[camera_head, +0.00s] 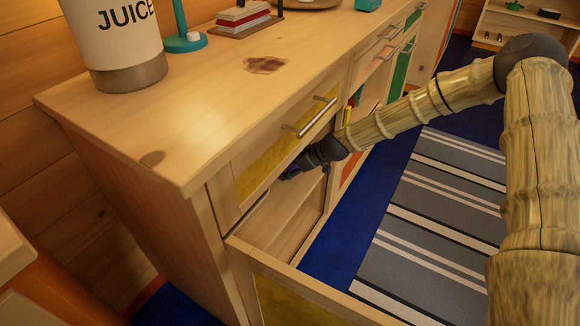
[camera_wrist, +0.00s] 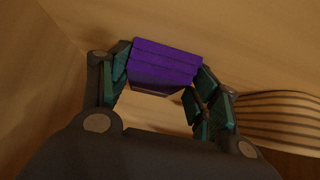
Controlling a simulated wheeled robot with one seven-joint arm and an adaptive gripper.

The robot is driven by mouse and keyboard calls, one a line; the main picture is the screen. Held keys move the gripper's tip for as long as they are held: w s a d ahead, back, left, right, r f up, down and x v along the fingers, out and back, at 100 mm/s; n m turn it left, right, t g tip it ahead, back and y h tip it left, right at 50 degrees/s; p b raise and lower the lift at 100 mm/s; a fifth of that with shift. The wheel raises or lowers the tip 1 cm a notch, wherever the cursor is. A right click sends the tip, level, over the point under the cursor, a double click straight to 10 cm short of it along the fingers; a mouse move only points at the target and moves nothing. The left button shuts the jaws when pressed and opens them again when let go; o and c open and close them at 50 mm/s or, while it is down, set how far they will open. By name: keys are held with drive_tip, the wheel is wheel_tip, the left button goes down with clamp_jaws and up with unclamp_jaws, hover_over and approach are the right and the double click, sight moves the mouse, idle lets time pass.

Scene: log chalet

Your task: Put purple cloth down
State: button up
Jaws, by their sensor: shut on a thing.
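The purple cloth (camera_wrist: 166,62) is a folded, layered bundle between the fingers of my gripper (camera_wrist: 163,88) in the wrist view. My gripper is shut on it, with teal-padded fingers on both sides. In the head view my gripper (camera_head: 290,172) reaches into the open lower compartment of the wooden cabinet (camera_head: 110,124), below a drawer. The cloth is hidden there. Whether the cloth touches the wooden surface behind it I cannot tell.
An open door (camera_head: 300,298) with a yellow panel juts out in front of the compartment. A drawer with a metal handle (camera_head: 309,117) is above. A striped object (camera_wrist: 275,115) lies right of my gripper. The cabinet top holds a juice container (camera_head: 118,45) and a teal stand (camera_head: 185,42).

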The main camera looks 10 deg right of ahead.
drive_tip(key=shift+s+f, duration=0.1)
drive_tip(key=shift+f, duration=0.2)
drive_tip(key=o, duration=0.9)
drive_tip(key=shift+f, duration=0.2)
drive_tip(key=shift+c, duration=0.2)
drive_tip(key=shift+d, duration=0.1)
drive_tip(key=shift+r, duration=0.15)
drive_tip(key=shift+r+p, duration=0.5)
drive_tip(key=shift+r, duration=0.05)
drive_tip(key=p+v, duration=0.1)
drive_tip(key=v, duration=0.4)
drive_tip(key=shift+s+d, duration=0.15)
drive_tip(key=shift+d, duration=0.05)
drive_tip(key=s+d+p, duration=0.2)
drive_tip(key=s+d, duration=0.6)
drive_tip(key=shift+p, duration=0.4)
